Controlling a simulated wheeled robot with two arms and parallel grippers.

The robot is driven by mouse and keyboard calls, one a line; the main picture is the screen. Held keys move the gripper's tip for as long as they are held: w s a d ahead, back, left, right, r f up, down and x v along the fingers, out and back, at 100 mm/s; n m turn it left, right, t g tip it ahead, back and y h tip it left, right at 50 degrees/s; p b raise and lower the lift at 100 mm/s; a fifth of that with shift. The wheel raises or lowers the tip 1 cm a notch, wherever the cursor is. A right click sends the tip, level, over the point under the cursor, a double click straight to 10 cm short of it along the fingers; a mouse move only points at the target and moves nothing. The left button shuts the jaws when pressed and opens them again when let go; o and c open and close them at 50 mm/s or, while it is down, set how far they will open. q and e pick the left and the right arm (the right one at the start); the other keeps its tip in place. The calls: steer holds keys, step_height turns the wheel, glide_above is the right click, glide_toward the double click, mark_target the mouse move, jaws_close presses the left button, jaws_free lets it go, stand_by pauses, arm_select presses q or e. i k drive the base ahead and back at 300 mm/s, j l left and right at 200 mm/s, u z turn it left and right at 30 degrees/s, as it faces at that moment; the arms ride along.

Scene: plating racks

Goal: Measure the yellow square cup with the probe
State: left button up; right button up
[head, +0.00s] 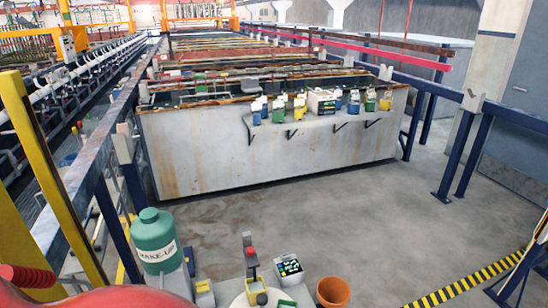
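A small yellow square cup (257,297) stands at the bottom centre of the head view, on a pale round surface. A slim upright item with a red top (252,252), which looks like the probe, stands right at the cup; I cannot tell whether its lower end is inside the cup or behind it. A meter with a lit dark screen (289,267) lies just to the right. Another small yellow item (204,287) sits to the left, and I cannot tell its shape.
A green MAKE-UP jug (156,240) stands left of the cup, and an orange pot (332,293) to the right. A long tank (280,155) with several bottles on its shelf stands beyond. Blue railings flank both sides. The concrete floor between is clear.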

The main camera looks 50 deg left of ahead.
mark_target(251, 258)
steer(key=k+u, duration=0.3)
steer(key=k+j+u, duration=0.15)
steer(key=k+u, duration=0.15)
steer(key=l+u, duration=1.05)
steer(key=i+j+z, duration=0.1)
steer(key=i+j, duration=0.2)
steer(key=i, duration=0.1)
